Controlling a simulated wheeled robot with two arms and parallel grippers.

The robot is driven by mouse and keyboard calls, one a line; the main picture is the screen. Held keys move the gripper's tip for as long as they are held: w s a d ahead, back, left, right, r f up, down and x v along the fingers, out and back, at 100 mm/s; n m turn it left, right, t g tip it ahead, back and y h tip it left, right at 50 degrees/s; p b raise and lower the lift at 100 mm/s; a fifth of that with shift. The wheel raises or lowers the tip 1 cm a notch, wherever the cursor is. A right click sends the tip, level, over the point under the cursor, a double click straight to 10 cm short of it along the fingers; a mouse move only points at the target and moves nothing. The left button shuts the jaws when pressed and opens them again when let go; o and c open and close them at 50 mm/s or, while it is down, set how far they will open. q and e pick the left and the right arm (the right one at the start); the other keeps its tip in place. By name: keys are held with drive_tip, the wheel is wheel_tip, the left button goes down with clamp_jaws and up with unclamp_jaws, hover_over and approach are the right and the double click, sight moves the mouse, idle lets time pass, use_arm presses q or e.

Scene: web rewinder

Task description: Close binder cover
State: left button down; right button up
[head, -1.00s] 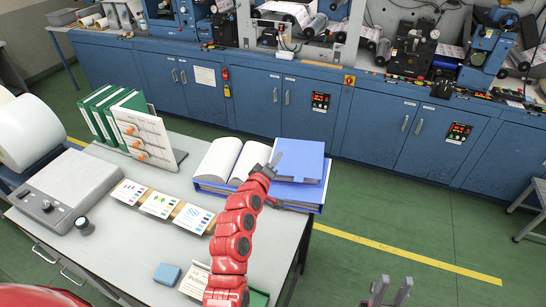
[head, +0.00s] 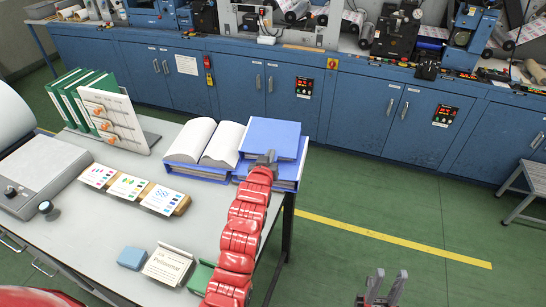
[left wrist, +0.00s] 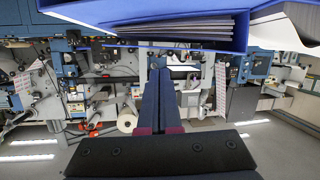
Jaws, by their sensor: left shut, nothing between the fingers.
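A blue binder lies open at the far right end of the table, its two white page blocks (head: 205,140) fanned open on the left. Its blue cover (head: 272,135) lies to the right of the pages, over a blue-edged stack. My left gripper (head: 266,158) is shut and empty at the near edge of that cover; I cannot tell whether it touches. In the left wrist view the shut fingers (left wrist: 161,88) point toward the blue binder (left wrist: 120,12), whose stacked sheet edges show at the top. My right gripper (head: 386,284) is open and empty over the floor, right of the table.
Colour sample cards (head: 128,187), a blue block (head: 132,258) and a small sign (head: 167,265) lie on the grey table (head: 110,230). Green binders (head: 75,98) stand at the back left. Blue machine cabinets (head: 240,90) run behind; green floor lies open to the right.

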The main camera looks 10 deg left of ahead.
use_arm(q)
drive_tip(key=shift+d+f+m+y+b, duration=0.25)
drive_tip(key=shift+f+m+y+b, duration=0.15)
drive_tip(key=shift+f+m+b, duration=0.5)
drive_tip(key=shift+f, duration=0.2)
drive_tip(key=shift+r, duration=0.1)
drive_tip(key=shift+r, duration=0.3)
drive_tip(key=r, duration=0.3)
drive_tip(key=shift+w, duration=0.2)
drive_tip(key=b+v, duration=0.3)
drive_tip(key=v, duration=0.7)
drive_tip(key=shift+s, duration=0.2)
